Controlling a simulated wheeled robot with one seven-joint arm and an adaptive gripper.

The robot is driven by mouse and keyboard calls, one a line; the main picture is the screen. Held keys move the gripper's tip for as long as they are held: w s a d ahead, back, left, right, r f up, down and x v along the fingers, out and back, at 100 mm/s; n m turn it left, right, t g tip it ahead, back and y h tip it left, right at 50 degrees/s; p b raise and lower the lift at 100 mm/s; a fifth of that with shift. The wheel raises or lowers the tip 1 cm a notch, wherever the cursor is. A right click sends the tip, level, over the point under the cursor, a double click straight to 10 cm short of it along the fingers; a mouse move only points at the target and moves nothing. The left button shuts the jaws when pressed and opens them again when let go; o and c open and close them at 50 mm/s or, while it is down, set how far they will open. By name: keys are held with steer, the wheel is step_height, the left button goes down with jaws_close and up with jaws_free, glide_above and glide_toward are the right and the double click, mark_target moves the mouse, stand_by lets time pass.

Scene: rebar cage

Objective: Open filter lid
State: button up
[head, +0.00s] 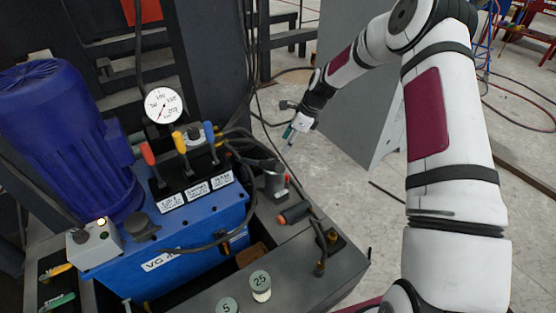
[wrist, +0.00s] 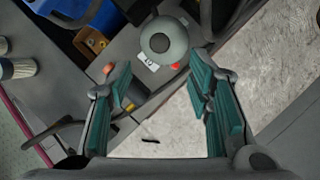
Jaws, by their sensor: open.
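The filter is a small grey cylinder (head: 274,184) near the right edge of the blue power unit's base in the head view. The lid lies just beyond the fingertips.
A blue hydraulic unit (head: 172,235) with coloured levers and a gauge (head: 163,105) stands left of the filter. A black hose curves close by. An orange-ended black cylinder (head: 294,214) lies in front. Open floor is to the right.

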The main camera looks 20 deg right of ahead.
steer(key=b+x, duration=0.2)
steer(key=x, duration=0.7)
steer(key=shift+w+a+f, duration=0.1)
steer(key=shift+f, duration=0.2)
jaws_close()
